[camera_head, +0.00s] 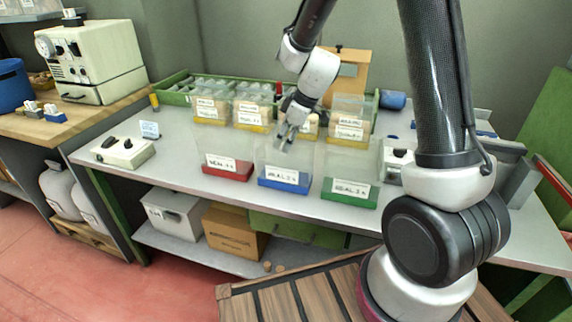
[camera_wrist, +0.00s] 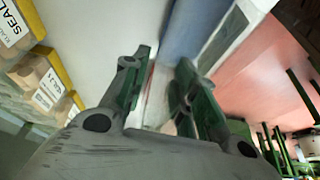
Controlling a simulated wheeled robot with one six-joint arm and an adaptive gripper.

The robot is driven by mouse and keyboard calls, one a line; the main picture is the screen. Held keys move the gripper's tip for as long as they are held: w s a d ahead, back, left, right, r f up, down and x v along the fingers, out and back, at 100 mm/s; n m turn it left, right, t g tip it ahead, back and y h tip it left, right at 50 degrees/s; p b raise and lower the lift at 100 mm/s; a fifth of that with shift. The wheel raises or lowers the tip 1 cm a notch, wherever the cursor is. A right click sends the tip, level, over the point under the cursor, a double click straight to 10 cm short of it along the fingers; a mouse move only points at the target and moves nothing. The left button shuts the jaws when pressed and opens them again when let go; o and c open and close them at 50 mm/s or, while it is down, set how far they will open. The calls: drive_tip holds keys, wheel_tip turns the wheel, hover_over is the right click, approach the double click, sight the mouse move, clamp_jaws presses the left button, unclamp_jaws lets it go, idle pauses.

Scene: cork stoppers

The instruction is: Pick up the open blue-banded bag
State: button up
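The open blue-banded bag (camera_head: 284,186) stands on the table between a red-banded and a green-banded one. It is clear, with a blue band at the bottom and a white label on its front. My gripper (camera_head: 284,138) is over the upper part of this bag; contact cannot be told. In the wrist view, my gripper (camera_wrist: 160,75) has its two dark fingers apart, with no clear object held between them. A blue surface (camera_wrist: 195,28) with a white label beside it shows past the fingertips, apparently the bag's band.
The red-banded bag (camera_head: 226,172) is left and the green-banded bag (camera_head: 349,194) right, both close by. Filled yellow-banded bags (camera_head: 252,112) stand behind, near a green tray (camera_head: 172,92).

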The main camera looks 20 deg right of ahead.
drive_tip(key=shift+w+a+f, duration=0.1)
drive_tip(key=shift+a+f, duration=0.05)
drive_tip(key=shift+f, duration=0.25)
drive_tip(key=shift+f, duration=0.15)
clamp_jaws()
